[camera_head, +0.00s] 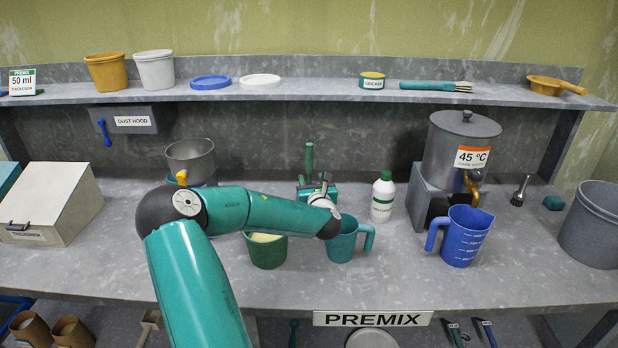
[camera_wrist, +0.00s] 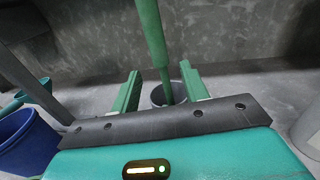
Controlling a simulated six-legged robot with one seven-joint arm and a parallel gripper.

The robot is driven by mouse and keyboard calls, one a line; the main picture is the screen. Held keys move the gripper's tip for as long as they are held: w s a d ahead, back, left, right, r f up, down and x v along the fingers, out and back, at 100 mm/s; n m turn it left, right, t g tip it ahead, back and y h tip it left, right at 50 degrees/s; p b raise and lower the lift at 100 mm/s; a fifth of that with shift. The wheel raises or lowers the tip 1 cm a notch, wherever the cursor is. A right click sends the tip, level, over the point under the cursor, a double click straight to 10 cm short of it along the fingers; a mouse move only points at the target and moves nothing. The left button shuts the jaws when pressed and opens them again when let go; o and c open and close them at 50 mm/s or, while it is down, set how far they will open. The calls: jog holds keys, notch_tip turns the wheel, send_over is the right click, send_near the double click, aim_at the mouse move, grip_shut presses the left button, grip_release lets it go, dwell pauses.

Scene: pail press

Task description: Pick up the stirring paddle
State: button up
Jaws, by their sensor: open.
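A green upright rod, which looks like the stirring paddle's handle (camera_head: 309,158), stands at the back middle of the worktop in the head view. In the wrist view the rod (camera_wrist: 150,32) runs down into a dark grey round holder (camera_wrist: 158,96), so its lower end is hidden. My gripper (camera_wrist: 160,76) is open, with one green finger on each side of the rod in the picture. I cannot tell whether the rod is fully between the fingers or beyond them. In the head view my gripper (camera_head: 319,190) is in front of the rod's base and partly hides it.
A teal jug (camera_head: 342,243) and a green pot (camera_head: 266,251) stand close below my forearm. A white bottle (camera_head: 382,198) stands just right of my gripper. A blue jug (camera_head: 465,237) and a grey urn (camera_head: 452,150) are farther right. A shelf (camera_head: 320,90) runs above.

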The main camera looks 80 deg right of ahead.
aim_at(310, 172)
jog(key=shift+x, duration=2.8)
jog(key=shift+s, duration=0.1)
grip_shut()
jog(key=shift+r, duration=0.1)
